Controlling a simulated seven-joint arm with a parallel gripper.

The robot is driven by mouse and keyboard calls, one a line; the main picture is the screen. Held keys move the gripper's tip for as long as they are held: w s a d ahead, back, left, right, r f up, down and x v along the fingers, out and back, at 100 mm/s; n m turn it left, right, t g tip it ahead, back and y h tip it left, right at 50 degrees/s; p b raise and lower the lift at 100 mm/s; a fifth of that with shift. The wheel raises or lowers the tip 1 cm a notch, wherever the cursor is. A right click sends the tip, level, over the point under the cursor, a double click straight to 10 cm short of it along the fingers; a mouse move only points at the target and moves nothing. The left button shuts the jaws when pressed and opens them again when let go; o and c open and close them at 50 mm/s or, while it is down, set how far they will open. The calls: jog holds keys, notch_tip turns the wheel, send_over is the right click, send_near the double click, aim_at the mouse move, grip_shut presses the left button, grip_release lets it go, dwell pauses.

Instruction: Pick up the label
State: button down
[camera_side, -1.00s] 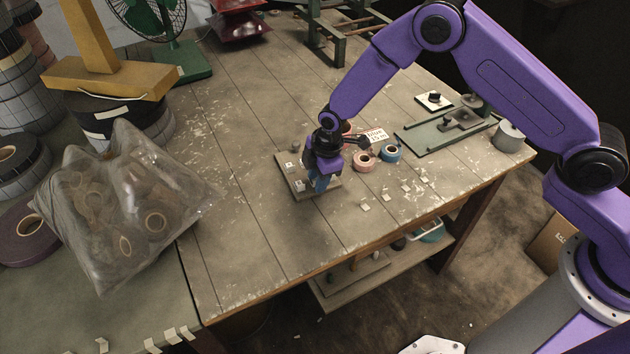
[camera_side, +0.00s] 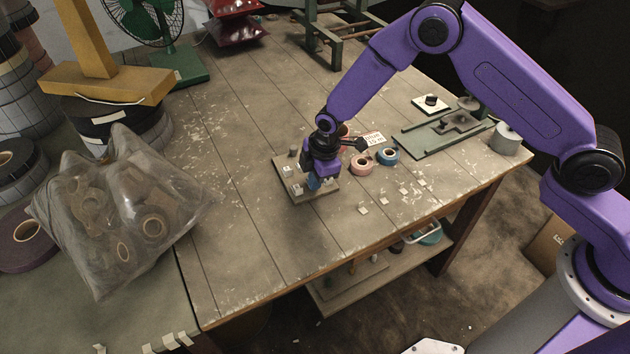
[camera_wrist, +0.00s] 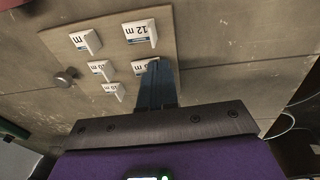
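In the wrist view, several small white labels lie on a flat tan board (camera_wrist: 60,40). One label (camera_wrist: 139,31) reads 12 m upside down, and two others (camera_wrist: 101,68) seem to read 10 m. Another label (camera_wrist: 143,65) is partly hidden behind my fingertips. My gripper (camera_wrist: 158,66) has its blue fingers close together with no clear gap; I cannot tell whether they touch that label.
A small round knob (camera_wrist: 66,77) stands at the board's edge. A green fixture (camera_side: 430,143) stands further right. A bag of rolls (camera_side: 120,215) is at left.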

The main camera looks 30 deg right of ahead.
jog(key=shift+r, duration=0.45)
jog(key=s+d+r, duration=0.6)
jog(key=s+r, duration=0.5)
jog(key=s, duration=0.1)
jog(key=shift+s+r, duration=0.3)
jog(key=shift+s, duration=0.05)
jog(key=shift+r, duration=1.75)
